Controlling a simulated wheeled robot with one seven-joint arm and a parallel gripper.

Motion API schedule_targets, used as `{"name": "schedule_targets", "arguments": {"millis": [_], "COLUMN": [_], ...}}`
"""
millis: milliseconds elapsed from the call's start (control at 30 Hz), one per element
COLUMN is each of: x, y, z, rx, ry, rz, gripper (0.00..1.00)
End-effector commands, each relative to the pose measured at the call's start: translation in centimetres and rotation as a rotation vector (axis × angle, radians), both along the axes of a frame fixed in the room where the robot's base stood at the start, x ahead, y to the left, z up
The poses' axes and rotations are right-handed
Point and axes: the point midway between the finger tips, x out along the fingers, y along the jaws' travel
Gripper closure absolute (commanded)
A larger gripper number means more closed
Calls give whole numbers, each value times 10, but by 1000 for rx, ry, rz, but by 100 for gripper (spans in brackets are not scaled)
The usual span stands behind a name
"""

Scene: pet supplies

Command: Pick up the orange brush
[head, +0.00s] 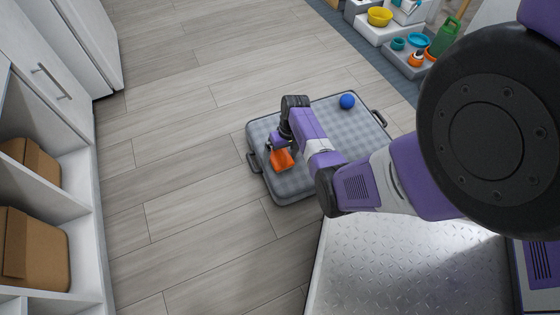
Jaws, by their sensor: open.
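The orange brush (282,160) lies on the left part of a grey checked cushioned pet bed (325,127), which rests on the floor. Only its orange part is clear; the rest is small or hidden by my arm. My gripper (275,145) is open, just above and beside the brush at its upper left. The fingertips are small and partly covered by the wrist, so I cannot tell whether they touch the brush or stand around it.
A blue ball (347,101) sits on the bed's far right part. Cardboard boxes (33,250) stand in a white shelf at left. Several bowls, including a yellow one (380,16), and a green watering can (444,37) stand upper right. The wooden floor (190,130) left of the bed is clear.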

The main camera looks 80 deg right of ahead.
Motion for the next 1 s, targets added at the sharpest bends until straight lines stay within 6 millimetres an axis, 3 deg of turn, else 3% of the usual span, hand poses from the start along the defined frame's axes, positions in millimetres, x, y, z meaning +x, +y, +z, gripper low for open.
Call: {"name": "schedule_targets", "arguments": {"millis": [200, 233, 567, 1000], "x": [1, 1, 1, 1], "y": [0, 0, 0, -1], "z": [0, 0, 0, 12], "rx": [-1, -1, -1, -2], "ry": [-1, -1, -1, -2], "rz": [0, 0, 0, 0], "gripper": [2, 6, 71, 73]}}
